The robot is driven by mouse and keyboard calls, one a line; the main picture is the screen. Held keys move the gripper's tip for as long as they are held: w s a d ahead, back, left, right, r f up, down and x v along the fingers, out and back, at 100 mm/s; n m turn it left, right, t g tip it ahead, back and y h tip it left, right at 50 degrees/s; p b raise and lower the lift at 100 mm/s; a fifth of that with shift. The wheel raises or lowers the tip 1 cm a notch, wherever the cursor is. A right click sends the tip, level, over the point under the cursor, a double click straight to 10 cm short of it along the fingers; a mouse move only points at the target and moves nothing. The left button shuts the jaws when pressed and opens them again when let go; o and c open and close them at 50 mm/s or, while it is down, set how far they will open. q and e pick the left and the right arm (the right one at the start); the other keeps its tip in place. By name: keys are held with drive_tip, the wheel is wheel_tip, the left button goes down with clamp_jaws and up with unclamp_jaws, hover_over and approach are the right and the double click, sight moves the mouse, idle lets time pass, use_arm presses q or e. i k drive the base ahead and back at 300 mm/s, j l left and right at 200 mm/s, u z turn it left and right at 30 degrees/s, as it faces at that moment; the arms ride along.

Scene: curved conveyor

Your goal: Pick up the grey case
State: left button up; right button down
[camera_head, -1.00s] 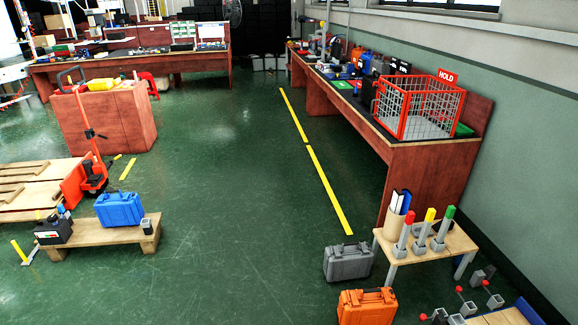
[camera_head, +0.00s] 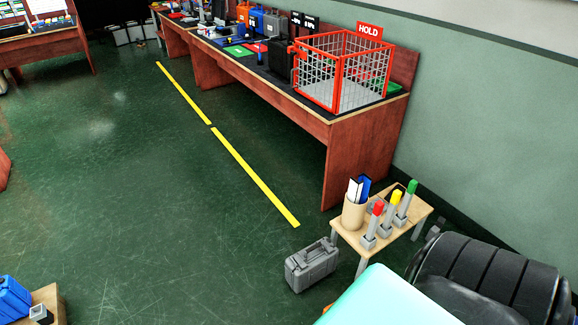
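The grey case (camera_head: 311,265) stands on the green floor in the lower middle of the head view, with its handle on top. It is just left of a small wooden table. A turquoise and black part of my own right arm covers the lower right corner. Neither gripper shows, and nothing touches the grey case.
The small wooden table (camera_head: 405,222) holds a cup of folders and red, yellow and green-topped items. A long bench (camera_head: 358,150) carries a red wire basket (camera_head: 340,70). A blue case (camera_head: 12,298) is at lower left. The floor left of the grey case is clear.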

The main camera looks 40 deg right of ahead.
sight(306, 267)
drive_tip(key=i+z, duration=0.3)
drive_tip(key=i, duration=0.2)
drive_tip(key=i+j+z, duration=0.15)
drive_tip(key=i+z, duration=0.2)
drive_tip(key=i, duration=0.2)
drive_tip(key=i+j+z, duration=0.3)
drive_tip(key=i, duration=0.2)
